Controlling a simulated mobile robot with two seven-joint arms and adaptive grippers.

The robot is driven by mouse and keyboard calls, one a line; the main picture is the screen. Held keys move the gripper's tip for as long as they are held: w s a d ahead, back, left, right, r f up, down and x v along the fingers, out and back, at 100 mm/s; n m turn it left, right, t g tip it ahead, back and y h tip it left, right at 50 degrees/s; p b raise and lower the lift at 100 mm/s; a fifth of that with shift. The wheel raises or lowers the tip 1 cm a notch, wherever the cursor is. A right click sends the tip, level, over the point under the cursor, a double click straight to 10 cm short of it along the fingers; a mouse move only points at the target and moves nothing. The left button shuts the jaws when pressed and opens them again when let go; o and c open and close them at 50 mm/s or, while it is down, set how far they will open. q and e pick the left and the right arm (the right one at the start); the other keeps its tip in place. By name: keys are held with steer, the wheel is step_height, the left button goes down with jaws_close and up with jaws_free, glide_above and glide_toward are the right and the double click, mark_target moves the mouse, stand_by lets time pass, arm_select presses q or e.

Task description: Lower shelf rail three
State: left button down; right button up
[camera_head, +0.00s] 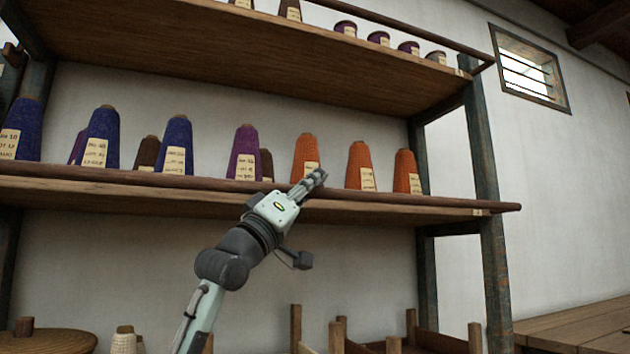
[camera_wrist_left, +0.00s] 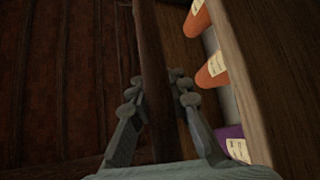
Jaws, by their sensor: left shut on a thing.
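A long, thin round wooden shelf rail (camera_head: 420,199) runs along the front edge of the middle shelf in the head view, close to the shelf's edge. My left gripper (camera_head: 318,178) reaches up from below and is shut on this rail, right of its middle. In the left wrist view the rail (camera_wrist_left: 150,60) passes between the two fingers of the left gripper (camera_wrist_left: 158,95). The part of the rail at the fingertips is hidden in the head view. My right gripper is in neither view.
Orange yarn cones (camera_head: 359,166), a purple cone (camera_head: 243,153) and blue cones (camera_head: 100,138) stand on the middle shelf just behind the rail. Another rail (camera_head: 400,25) fronts the upper shelf (camera_head: 330,62). Wooden posts (camera_head: 296,325) rise below. A wooden bench (camera_head: 575,325) is lower right.

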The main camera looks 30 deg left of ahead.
arm_select(q)
steer(key=shift+s+d+f, duration=0.1)
steer(key=shift+d+f, duration=0.15)
steer(key=shift+d, duration=0.25)
steer(key=c, duration=1.8)
jaws_free()
steer(key=shift+c, duration=0.2)
steer(key=o, duration=0.4)
steer(key=shift+s+d+r, duration=0.1)
steer(key=shift+r, duration=0.05)
steer(key=shift+o, duration=0.2)
steer(key=shift+a, duration=0.2)
steer(key=v, duration=1.2)
